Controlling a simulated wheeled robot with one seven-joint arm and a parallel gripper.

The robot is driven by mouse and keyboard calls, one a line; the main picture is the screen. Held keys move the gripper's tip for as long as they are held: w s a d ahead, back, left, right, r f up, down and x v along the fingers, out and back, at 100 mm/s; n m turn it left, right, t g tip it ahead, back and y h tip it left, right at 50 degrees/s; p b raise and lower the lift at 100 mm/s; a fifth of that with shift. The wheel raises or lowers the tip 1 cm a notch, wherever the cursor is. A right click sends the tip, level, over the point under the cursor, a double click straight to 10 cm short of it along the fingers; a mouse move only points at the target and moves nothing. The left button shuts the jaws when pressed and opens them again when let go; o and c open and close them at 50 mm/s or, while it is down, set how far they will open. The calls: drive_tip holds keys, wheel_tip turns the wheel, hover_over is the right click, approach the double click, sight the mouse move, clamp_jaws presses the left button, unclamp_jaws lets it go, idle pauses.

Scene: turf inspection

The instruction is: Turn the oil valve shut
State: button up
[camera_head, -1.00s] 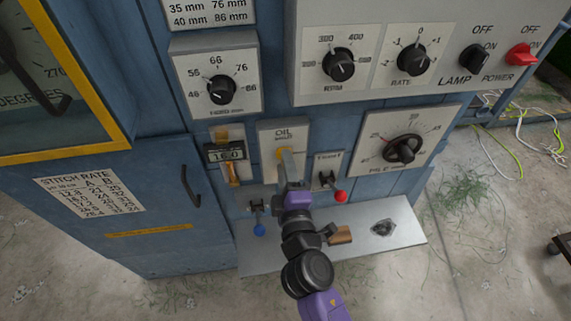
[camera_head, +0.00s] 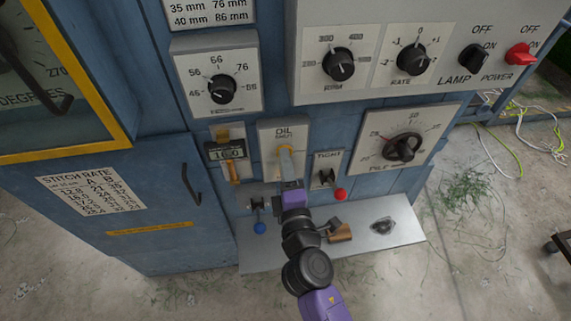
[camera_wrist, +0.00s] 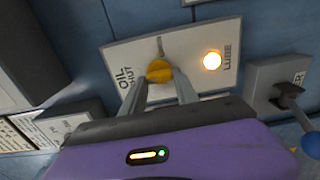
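The oil valve is a yellow knob (camera_wrist: 158,70) on a pale plate (camera_wrist: 120,55) marked OIL and SHUT. In the head view the plate (camera_head: 267,132) is at the middle of the blue machine. My gripper (camera_wrist: 163,84) reaches the knob, with one finger on each side and the tips at its edges; it looks shut on it. A dark mark (camera_wrist: 160,45) shows on the plate above the knob.
A lit lamp (camera_wrist: 212,60) marked LUBE is beside the knob. A blue-ended lever (camera_head: 259,228) and a red-ended lever (camera_head: 340,194) flank my arm closely. A metal shelf (camera_head: 400,245) juts out below.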

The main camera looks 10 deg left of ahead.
drive_tip(key=o, duration=0.4)
drive_tip(key=shift+o, duration=0.2)
drive_tip(key=v, duration=0.8)
drive_tip(key=shift+b, duration=0.45)
drive_tip(key=s+d+r+m+g+h, duration=0.1)
drive_tip(key=s+d+m, duration=0.6)
drive_tip(key=s, duration=0.3)
drive_tip(key=s+d+m+h, duration=0.2)
drive_tip(key=s+d+m, duration=0.5)
drive_tip(key=s, duration=0.4)
drive_tip(key=s+d+r+m+g+h, duration=0.1)
drive_tip(key=s+d+m+h, duration=0.1)
drive_tip(key=s+d+m, duration=0.5)
drive_tip(key=s+d, duration=0.2)
drive_tip(key=s, duration=0.1)
drive_tip(key=shift+s+r+g, duration=0.3)
drive_tip(key=shift+s, duration=0.1)
